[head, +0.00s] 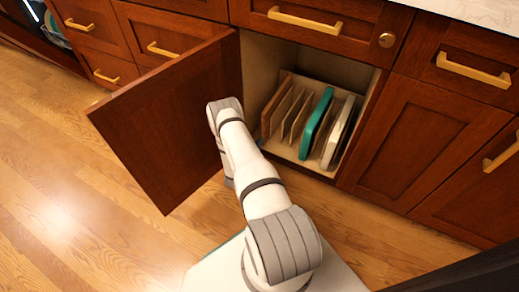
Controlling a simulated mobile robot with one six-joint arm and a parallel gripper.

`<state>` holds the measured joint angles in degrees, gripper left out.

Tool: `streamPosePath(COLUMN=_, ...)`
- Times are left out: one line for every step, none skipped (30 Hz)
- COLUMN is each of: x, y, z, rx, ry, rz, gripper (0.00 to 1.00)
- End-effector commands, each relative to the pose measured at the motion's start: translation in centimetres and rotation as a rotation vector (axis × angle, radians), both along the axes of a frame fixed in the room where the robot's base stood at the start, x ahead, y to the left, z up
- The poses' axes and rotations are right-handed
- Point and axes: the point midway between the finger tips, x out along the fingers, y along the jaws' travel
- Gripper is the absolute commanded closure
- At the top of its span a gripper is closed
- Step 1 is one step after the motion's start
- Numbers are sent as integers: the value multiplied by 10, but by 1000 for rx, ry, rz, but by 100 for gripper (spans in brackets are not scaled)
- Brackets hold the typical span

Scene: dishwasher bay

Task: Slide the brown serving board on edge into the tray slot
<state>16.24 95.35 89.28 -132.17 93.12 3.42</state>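A light wooden tray rack (302,158) with upright dividers (298,116) stands inside the open cabinet. A brown upright panel (274,107) is at its far left; I cannot tell whether it is the brown serving board or part of the rack. A teal board (316,124) and a cream board (338,131) stand on edge to the right. The slots between the dividers left of the teal board look empty. My arm reaches up towards the open door, left of the rack. My gripper is mostly hidden behind the arm, and its fingers do not show.
The cabinet door (170,120) is swung open to the left, close to my arm. Drawers (310,25) are above, and a closed cabinet door (425,145) is to the right. The wooden floor (70,180) at left is clear.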

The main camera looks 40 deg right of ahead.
Motion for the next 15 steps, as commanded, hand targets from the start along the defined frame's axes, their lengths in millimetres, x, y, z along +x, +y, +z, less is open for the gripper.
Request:
streamPosePath(x=0, y=0, z=0, rx=0, ry=0, rz=0, gripper=100)
streamPosePath(x=0, y=0, z=0, rx=1, ry=0, rz=0, gripper=100)
streamPosePath(x=0, y=0, z=0, rx=1, ry=0, rz=1, gripper=100)
streamPosePath(x=1, y=0, z=0, rx=0, ry=0, rz=2, gripper=100)
streamPosePath(x=1, y=1, z=0, rx=0, ry=0, rz=3, gripper=100)
streamPosePath(x=1, y=2, z=0, rx=1, ry=0, rz=5, gripper=100)
streamPosePath(x=2, y=2, z=0, rx=0, ry=0, rz=6, gripper=100)
streamPosePath(x=2, y=3, z=0, rx=1, ry=0, rz=7, gripper=100)
streamPosePath(x=2, y=4, z=0, rx=1, ry=0, rz=9, gripper=100)
streamPosePath(x=2, y=5, z=0, rx=1, ry=0, rz=9, gripper=100)
streamPosePath(x=2, y=7, z=0, rx=1, ry=0, rz=10, gripper=100)
streamPosePath(x=1, y=10, z=0, rx=1, ry=0, rz=11, gripper=100)
streamPosePath(x=0, y=13, z=0, rx=1, ry=2, rz=11, gripper=100)
streamPosePath(x=-1, y=16, z=0, rx=1, ry=2, rz=10, gripper=100)
streamPosePath(x=-3, y=22, z=1, rx=0, ry=2, rz=10, gripper=100)
